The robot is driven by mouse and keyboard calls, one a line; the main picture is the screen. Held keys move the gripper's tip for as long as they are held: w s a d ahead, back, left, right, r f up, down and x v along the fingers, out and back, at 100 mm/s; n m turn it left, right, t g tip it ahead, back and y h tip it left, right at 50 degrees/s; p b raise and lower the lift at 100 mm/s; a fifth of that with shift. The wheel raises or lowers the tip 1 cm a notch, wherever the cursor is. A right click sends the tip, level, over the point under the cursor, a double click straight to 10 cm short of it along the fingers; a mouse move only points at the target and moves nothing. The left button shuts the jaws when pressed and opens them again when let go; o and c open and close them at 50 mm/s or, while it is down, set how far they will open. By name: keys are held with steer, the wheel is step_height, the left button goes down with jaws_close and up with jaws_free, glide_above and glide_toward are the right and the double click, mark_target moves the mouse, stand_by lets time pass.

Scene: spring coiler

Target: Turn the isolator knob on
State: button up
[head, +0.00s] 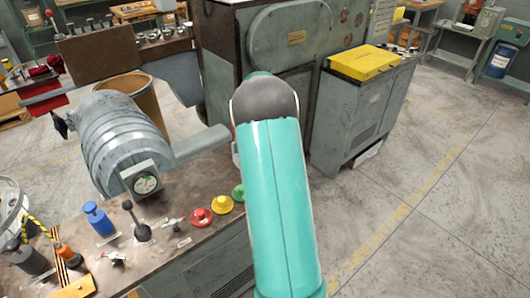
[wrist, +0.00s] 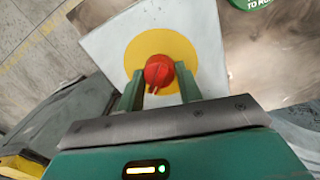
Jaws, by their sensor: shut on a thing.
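The isolator knob (wrist: 158,72) is red and sits at the centre of a yellow disc (wrist: 182,48) on a white square plate (wrist: 106,46) in the wrist view. My gripper (wrist: 159,80) has its two green fingers on either side of the knob, shut on it. A pale line on the knob points down and slightly left in the picture. In the head view my teal arm hides the knob and the gripper.
A metal worktop (head: 178,268) carries red (head: 201,217), yellow (head: 222,204) and green (head: 238,193) buttons and a black lever (head: 140,228). A grey cabinet with a yellow box (head: 360,62) stands behind my arm. The floor at right is clear.

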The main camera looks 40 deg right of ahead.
stand_by(0.3)
steer(key=o, duration=1)
steer(key=shift+r, duration=0.1)
step_height(320, 180, up, 14)
steer(key=shift+a, duration=0.45)
steer(key=shift+w+f, duration=0.1)
steer(key=shift+f, duration=0.1)
